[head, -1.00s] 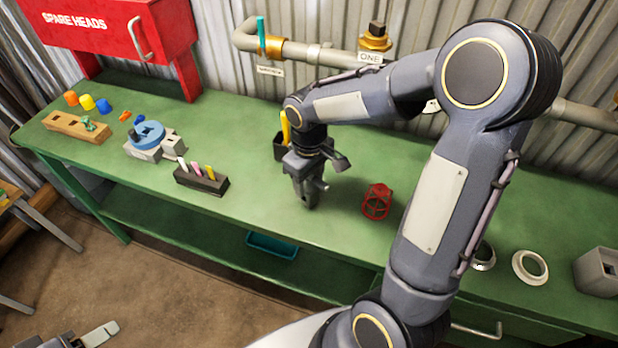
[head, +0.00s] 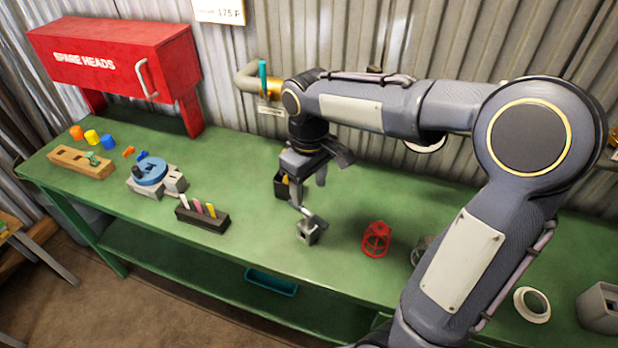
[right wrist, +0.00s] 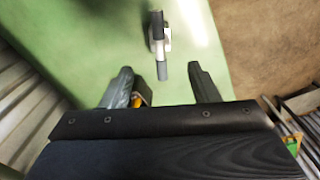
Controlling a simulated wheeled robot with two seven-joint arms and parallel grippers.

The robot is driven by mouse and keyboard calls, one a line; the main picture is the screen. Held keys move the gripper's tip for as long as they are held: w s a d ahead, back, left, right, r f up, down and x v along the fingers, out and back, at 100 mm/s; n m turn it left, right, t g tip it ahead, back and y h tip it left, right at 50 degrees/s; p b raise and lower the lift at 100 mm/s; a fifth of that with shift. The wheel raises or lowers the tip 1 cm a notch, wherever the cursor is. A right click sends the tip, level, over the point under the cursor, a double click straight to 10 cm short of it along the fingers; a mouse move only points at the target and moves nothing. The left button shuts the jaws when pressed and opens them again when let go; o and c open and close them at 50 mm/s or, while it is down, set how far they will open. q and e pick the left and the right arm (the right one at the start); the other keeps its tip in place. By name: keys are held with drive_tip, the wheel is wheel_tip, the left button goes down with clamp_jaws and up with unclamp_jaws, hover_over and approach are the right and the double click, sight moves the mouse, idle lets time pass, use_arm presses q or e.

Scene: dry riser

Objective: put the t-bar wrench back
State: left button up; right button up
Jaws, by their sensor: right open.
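The t-bar wrench (head: 313,219) is a small grey piece with a crossbar, at a small pale block (head: 306,237) on the green bench. In the right wrist view its dark-ended bar (right wrist: 157,30) lies beyond my fingertips, roughly in line with the gap between them. I cannot tell how fully it is seated in the block. My right gripper (head: 307,186) is open and empty, above and just behind the wrench in the head view. Its two fingers (right wrist: 163,88) show spread apart in the right wrist view. My left gripper is out of view.
A red wire cage (head: 376,239) stands right of the wrench. A dark block with coloured sticks (head: 203,215) is on the left, and a dark box (head: 280,185) is behind. A white ring (head: 532,304) and grey block (head: 600,307) are far right.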

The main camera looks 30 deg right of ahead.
drive_tip(key=shift+r, duration=0.45)
drive_tip(key=s+a+m+t+y, duration=0.2)
drive_tip(key=s, duration=0.6)
drive_tip(key=s+a+f+m+t+y, duration=0.1)
drive_tip(key=s+a+m+t, duration=0.1)
drive_tip(key=s, duration=0.6)
drive_tip(key=shift+s+f+m+t+y, duration=0.2)
drive_tip(key=shift+s+m+t+y, duration=0.2)
drive_tip(key=shift+m+t, duration=0.35)
drive_tip(key=shift+a, duration=0.1)
drive_tip(key=shift+r, duration=0.1)
